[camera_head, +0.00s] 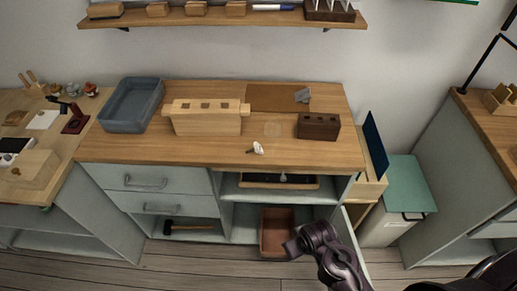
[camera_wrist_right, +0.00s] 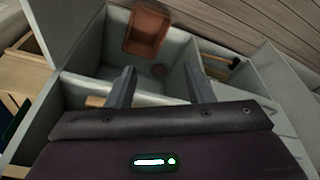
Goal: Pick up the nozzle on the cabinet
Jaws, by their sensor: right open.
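The nozzle (camera_head: 257,149), a small white piece with a dark tip at its left, lies near the front edge of the cabinet's (camera_head: 210,151) wooden top, a little right of the middle. My right gripper (camera_head: 295,246) is in front of the cabinet, lower than its top and to the right of the nozzle, well apart from it. In the right wrist view the right gripper (camera_wrist_right: 158,82) is open with nothing between its fingers, facing the lower shelves. The nozzle does not show in that view. My left gripper is not in view.
On the top stand a grey tray (camera_head: 112,122), a pale wooden block (camera_head: 206,123) and a dark block (camera_head: 319,127). An open door (camera_head: 356,243) stands beside my right arm.

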